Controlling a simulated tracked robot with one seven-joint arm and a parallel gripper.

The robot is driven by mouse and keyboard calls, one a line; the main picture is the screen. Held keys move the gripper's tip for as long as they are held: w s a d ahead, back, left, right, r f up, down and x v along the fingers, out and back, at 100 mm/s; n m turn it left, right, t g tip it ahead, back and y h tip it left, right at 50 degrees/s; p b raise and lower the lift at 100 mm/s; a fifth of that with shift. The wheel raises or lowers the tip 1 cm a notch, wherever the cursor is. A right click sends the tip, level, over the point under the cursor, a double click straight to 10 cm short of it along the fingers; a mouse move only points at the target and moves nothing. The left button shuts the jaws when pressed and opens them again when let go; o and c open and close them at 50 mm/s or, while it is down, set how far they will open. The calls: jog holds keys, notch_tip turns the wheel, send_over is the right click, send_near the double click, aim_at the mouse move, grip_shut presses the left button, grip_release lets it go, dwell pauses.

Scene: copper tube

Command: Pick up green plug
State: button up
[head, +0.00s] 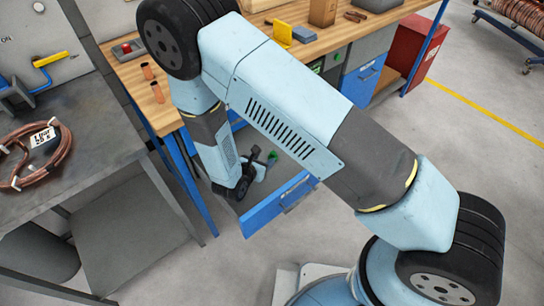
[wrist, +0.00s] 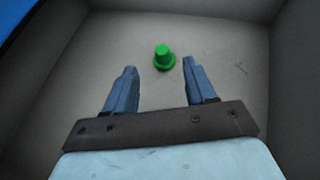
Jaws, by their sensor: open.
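The green plug (wrist: 164,58) stands upright on the bare floor of a grey drawer in the wrist view. It has a wide round base and a narrower top. My gripper (wrist: 160,75) is open, with its two blue fingers apart. In the picture the plug lies just beyond the fingertips, roughly centred between them, and nothing is held. In the head view a small part of the green plug (head: 272,155) shows beside my gripper (head: 255,162), inside the pulled-out blue drawer (head: 274,208). My arm hides part of the drawer there.
Grey drawer walls (wrist: 288,60) surround the gripper in the wrist view. A wooden-topped workbench (head: 125,75) stands behind the open drawer. A grey metal table (head: 75,150) with a copper coil (head: 38,170) stands at the left. The drawer floor around the plug is clear.

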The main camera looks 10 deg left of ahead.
aim_at(273, 153)
jog(key=shift+x, duration=3.25)
jog(key=shift+s+d+f, duration=0.1)
grip_shut()
